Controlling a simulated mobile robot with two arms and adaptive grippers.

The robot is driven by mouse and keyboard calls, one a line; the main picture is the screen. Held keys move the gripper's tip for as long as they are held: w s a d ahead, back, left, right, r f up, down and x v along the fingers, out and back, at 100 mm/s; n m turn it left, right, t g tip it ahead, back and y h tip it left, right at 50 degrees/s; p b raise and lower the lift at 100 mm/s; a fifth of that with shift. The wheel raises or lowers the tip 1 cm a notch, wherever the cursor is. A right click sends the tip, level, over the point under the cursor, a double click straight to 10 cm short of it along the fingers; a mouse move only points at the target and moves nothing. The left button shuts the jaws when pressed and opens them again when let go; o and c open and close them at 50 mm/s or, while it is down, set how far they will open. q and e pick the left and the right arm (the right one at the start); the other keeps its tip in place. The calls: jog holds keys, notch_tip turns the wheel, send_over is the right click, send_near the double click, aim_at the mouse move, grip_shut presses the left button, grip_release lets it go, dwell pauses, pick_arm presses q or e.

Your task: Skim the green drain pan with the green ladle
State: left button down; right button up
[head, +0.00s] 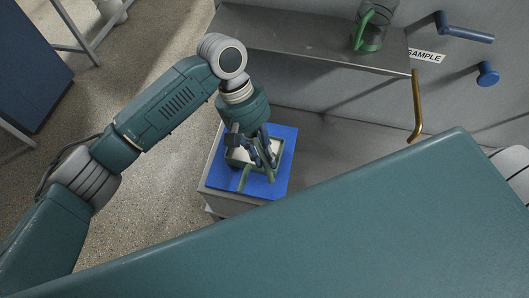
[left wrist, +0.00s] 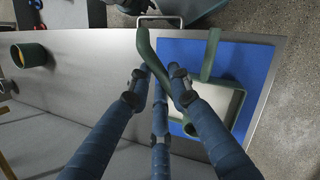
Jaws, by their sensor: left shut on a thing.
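My left gripper (head: 266,155) is shut on the green ladle, above the drain pan. In the left wrist view the fingertips (left wrist: 160,80) close around the ladle's handle (left wrist: 147,48). The handle's free end sticks out beyond the fingers, and the ladle's lower end shows partly between the fingers, over the pan. The green drain pan (left wrist: 239,108) has a pale inside and a green handle (left wrist: 210,55), and sits on a blue mat (left wrist: 263,62). In the head view the pan (head: 237,154) is partly covered by my gripper. Whether the ladle touches the pan's contents I cannot tell. My right gripper is out of view.
A green pot (left wrist: 30,55) with a yellowish inside stands on the grey bench. A brass bar (head: 417,105) hangs near the shelf's edge.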

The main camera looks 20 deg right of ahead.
pick_arm(q)
jog(key=shift+f, duration=1.15)
jog(key=shift+f+p, duration=0.3)
jog(key=shift+f+p, duration=0.25)
jog(key=shift+p, duration=0.4)
dwell(1.1)
jog(key=shift+f+p, duration=0.4)
jog(key=shift+p, duration=0.3)
dwell(1.1)
jog(key=shift+r, duration=0.1)
dwell(0.7)
